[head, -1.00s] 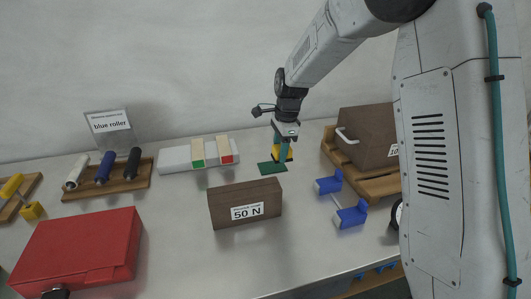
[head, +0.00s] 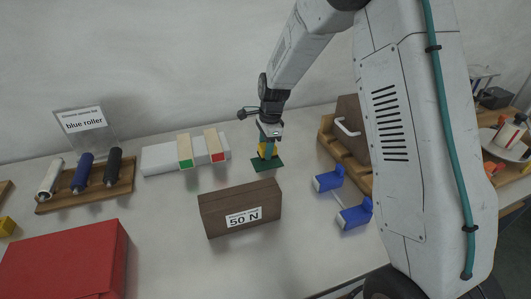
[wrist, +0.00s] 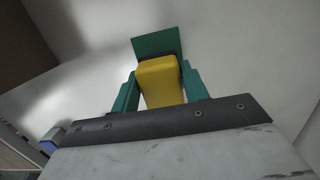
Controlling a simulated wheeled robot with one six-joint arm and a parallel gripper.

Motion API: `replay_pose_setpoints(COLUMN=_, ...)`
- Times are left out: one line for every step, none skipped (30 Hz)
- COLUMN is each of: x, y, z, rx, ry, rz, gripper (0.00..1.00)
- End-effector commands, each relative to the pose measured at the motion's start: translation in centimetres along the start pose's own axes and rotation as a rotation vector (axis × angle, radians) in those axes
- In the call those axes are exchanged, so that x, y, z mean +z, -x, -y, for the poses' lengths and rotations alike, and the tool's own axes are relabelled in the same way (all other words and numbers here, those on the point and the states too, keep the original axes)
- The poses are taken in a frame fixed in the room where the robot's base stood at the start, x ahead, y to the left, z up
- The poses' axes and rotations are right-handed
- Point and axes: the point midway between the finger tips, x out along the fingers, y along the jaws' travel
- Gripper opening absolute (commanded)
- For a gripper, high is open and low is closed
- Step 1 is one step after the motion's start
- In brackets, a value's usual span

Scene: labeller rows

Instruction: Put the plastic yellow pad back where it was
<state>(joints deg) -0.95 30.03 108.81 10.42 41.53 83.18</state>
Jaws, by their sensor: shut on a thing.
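My gripper (head: 268,140) points down near the back middle of the table. Its teal fingers are shut on the yellow block of the pad (head: 267,152), which has a flat dark green plate at its lower end. In the wrist view the yellow block (wrist: 160,83) sits between the two fingers (wrist: 160,92), with the green plate (wrist: 157,43) beyond it. The plate is at or just above the table; I cannot tell whether it touches.
A brown 50 N block (head: 240,207) stands in front of the pad. A white block with two coloured strips (head: 158,160) lies to its left. Blue brackets (head: 354,215) and a wooden rack (head: 330,145) are to its right. Rollers (head: 82,172) and a red case (head: 65,262) are at the left.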

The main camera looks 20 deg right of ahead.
Motion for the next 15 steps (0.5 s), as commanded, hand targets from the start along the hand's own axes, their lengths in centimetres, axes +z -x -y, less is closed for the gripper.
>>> replay_pose_setpoints(x=-0.1, y=-0.9, z=-0.1, rx=0.004, ry=-0.001, rz=0.000, gripper=0.21)
replay_pose_setpoints(x=-0.2, y=-1.4, z=-0.1, rx=0.005, ry=0.000, rz=0.000, gripper=0.21)
replay_pose_setpoints(x=-0.2, y=-1.9, z=-0.1, rx=0.004, ry=0.000, rz=0.000, gripper=0.21)
replay_pose_setpoints(x=-0.3, y=-2.2, z=-0.1, rx=0.003, ry=0.000, rz=0.000, gripper=0.21)
replay_pose_setpoints(x=-0.3, y=-2.5, z=-0.1, rx=0.002, ry=0.000, rz=0.000, gripper=0.21)
replay_pose_setpoints(x=-0.3, y=-2.5, z=0.0, rx=0.001, ry=0.001, rz=0.000, gripper=0.21)
replay_pose_setpoints(x=-0.3, y=-2.5, z=0.0, rx=0.001, ry=0.001, rz=0.000, gripper=0.21)
replay_pose_setpoints(x=-0.3, y=-2.5, z=0.0, rx=0.001, ry=0.001, rz=0.000, gripper=0.21)
replay_pose_setpoints(x=-0.3, y=-2.5, z=0.0, rx=0.000, ry=0.001, rz=0.000, gripper=0.21)
replay_pose_setpoints(x=-0.3, y=-2.5, z=0.0, rx=0.000, ry=0.001, rz=0.000, gripper=0.21)
replay_pose_setpoints(x=-0.3, y=-2.5, z=0.0, rx=0.000, ry=0.001, rz=0.000, gripper=0.21)
replay_pose_setpoints(x=-0.3, y=-2.5, z=0.0, rx=0.001, ry=0.001, rz=0.000, gripper=0.21)
replay_pose_setpoints(x=-0.3, y=-2.5, z=0.0, rx=0.001, ry=0.000, rz=0.000, gripper=0.21)
replay_pose_setpoints(x=-0.3, y=-2.6, z=0.0, rx=0.001, ry=0.000, rz=0.000, gripper=0.21)
replay_pose_setpoints(x=-0.3, y=-2.8, z=0.0, rx=0.001, ry=0.000, rz=0.000, gripper=0.21)
